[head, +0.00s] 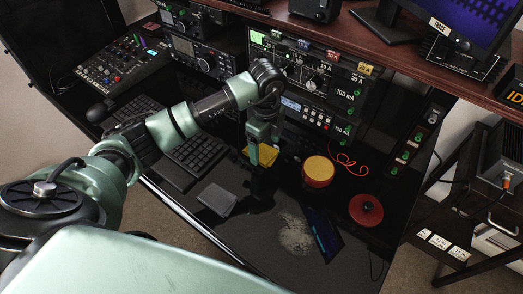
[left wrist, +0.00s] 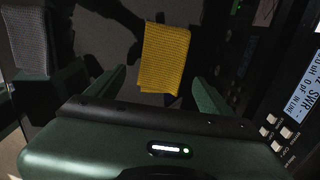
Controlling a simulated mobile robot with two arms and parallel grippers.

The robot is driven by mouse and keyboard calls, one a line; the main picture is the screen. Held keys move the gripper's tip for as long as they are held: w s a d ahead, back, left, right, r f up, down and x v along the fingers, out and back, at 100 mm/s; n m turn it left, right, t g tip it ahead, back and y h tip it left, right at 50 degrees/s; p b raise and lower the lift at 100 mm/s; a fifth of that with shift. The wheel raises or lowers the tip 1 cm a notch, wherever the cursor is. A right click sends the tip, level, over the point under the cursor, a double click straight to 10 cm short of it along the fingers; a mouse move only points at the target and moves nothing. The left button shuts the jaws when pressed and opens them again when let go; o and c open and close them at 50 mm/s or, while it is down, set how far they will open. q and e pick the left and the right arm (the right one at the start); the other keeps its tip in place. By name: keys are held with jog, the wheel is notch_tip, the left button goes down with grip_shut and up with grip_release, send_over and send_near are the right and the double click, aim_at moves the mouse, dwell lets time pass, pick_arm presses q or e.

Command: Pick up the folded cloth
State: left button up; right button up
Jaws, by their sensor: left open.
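A yellow folded cloth (head: 268,152) with a waffle weave lies on the black desk, partly hidden by my left gripper (head: 254,158) in the head view. My left gripper points down over it. In the left wrist view, the yellow cloth (left wrist: 166,55) shows between and beyond the two spread green fingers, with space on either side. The fingers are open and hold nothing. A grey folded cloth (head: 217,199) lies nearer the desk's front edge; it also shows at the left of the left wrist view (left wrist: 30,38). My right gripper is not in view.
A round yellow-topped red tin (head: 318,171) stands right of the gripper. A red lid (head: 366,210), a red cord (head: 348,164), a dark phone-like slab (head: 323,233) and grey grains (head: 296,235) lie rightward. A keyboard (head: 199,155) is left; radio units (head: 307,85) stand behind.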

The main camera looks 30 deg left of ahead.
aim_at(265, 152)
pick_arm(q)
jog(key=shift+f, duration=1.3)
jog(key=c, duration=1.4)
jog(key=shift+r, duration=0.15)
notch_tip(265, 152, up, 20)
jog(key=shift+f+p, duration=0.1)
jog(key=shift+p, duration=0.25)
